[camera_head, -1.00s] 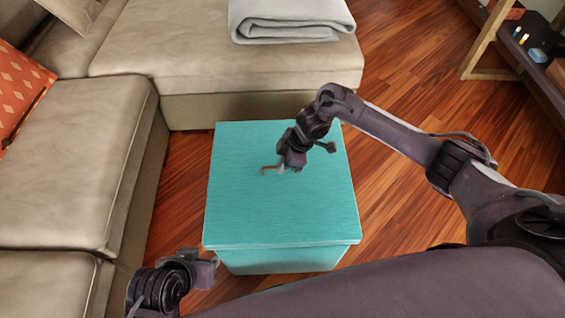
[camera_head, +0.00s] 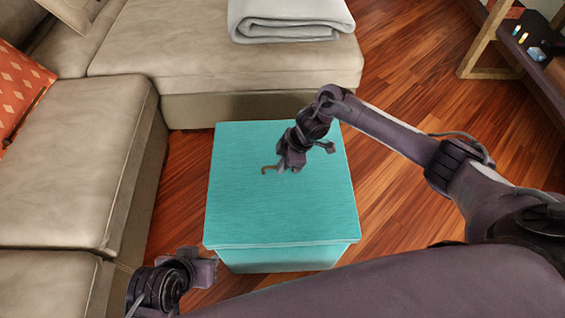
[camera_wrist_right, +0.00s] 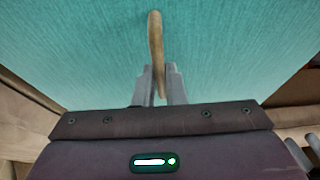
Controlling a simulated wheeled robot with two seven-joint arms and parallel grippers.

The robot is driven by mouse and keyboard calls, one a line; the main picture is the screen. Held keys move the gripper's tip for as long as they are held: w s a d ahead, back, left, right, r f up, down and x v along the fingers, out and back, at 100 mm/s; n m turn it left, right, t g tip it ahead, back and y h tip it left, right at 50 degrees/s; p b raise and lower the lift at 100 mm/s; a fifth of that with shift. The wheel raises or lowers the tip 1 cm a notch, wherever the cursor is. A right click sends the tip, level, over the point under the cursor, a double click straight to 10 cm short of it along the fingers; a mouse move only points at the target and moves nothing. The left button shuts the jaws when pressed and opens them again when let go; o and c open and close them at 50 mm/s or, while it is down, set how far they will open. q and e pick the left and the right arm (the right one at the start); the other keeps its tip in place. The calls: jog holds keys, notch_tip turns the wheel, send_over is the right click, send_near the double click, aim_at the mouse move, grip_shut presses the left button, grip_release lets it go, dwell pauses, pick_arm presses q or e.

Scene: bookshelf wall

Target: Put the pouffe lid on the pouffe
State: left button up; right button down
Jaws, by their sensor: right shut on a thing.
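The teal pouffe lid (camera_head: 270,215) lies flat over the top of the teal pouffe (camera_head: 280,260) in the head view, its edges close to lined up with the body below. A small curved tan handle (camera_head: 269,169) stands at the lid's middle. My right gripper (camera_head: 281,168) is over the lid's centre, shut on the handle. In the right wrist view the handle (camera_wrist_right: 156,50) rises between the two grey fingers (camera_wrist_right: 158,85), with the teal lid behind it. My left gripper (camera_head: 205,270) is low at the front left, beside the pouffe; its fingers are not clear.
A beige sofa (camera_head: 75,160) borders the pouffe on the left and behind. A folded grey blanket (camera_head: 290,18) lies on it. Wooden floor (camera_head: 400,210) is free to the right. A dark shelf (camera_head: 540,65) with a wooden frame stands at the far right.

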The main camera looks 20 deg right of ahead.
pick_arm(q)
jog(key=shift+f+b, duration=0.4)
jog(key=shift+f, duration=0.05)
pick_arm(e)
jog(key=shift+w+a+f, duration=0.1)
jog(key=shift+f, duration=0.55)
